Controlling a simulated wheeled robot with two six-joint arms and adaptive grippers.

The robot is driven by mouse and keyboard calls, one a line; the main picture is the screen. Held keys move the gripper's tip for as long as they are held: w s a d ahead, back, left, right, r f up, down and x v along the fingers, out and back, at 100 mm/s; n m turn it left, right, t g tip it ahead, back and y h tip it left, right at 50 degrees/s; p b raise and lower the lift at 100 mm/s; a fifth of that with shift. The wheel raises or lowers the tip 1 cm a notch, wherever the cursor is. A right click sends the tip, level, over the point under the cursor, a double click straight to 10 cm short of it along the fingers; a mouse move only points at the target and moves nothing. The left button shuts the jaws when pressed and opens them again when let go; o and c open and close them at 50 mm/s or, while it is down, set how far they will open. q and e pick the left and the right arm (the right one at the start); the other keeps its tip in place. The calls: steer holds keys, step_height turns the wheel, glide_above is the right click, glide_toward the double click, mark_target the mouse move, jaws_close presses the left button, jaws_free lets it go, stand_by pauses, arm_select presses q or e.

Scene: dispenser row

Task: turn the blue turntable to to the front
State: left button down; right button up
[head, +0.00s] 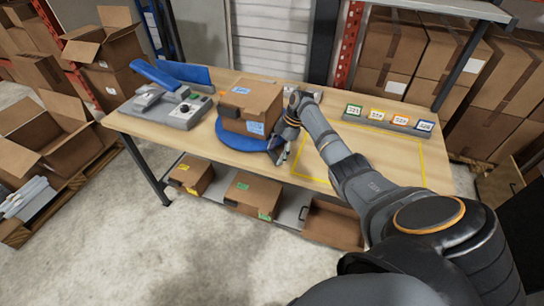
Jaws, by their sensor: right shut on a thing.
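The blue turntable (228,143) lies flat on the workbench, left of its middle. A closed cardboard box (250,105) with blue and white labels stands on it and hides much of its disc. My right gripper (279,153) is at the turntable's right edge, beside the box, pointing down. It is shut on part of the turntable there; the exact grip spot is small and partly hidden by the gripper. My left gripper is not in view.
A grey device (178,112) with blue parts stands left of the turntable on the wooden bench (330,110). Several numbered cards stand in a holder (388,122) at the back right. The yellow-outlined area (400,160) looks empty. Boxes sit on the shelf below.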

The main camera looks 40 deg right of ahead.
steer(key=shift+s+d+f, duration=0.25)
steer(key=shift+s+f, duration=0.15)
steer(key=shift+f, duration=0.05)
steer(key=o, duration=1.7)
steer(key=shift+c, duration=0.2)
steer(key=shift+w+d, duration=0.25)
steer(key=v, duration=1.2)
steer(key=shift+w+d, duration=0.1)
steer(key=shift+w, duration=0.05)
steer(key=shift+f, duration=0.1)
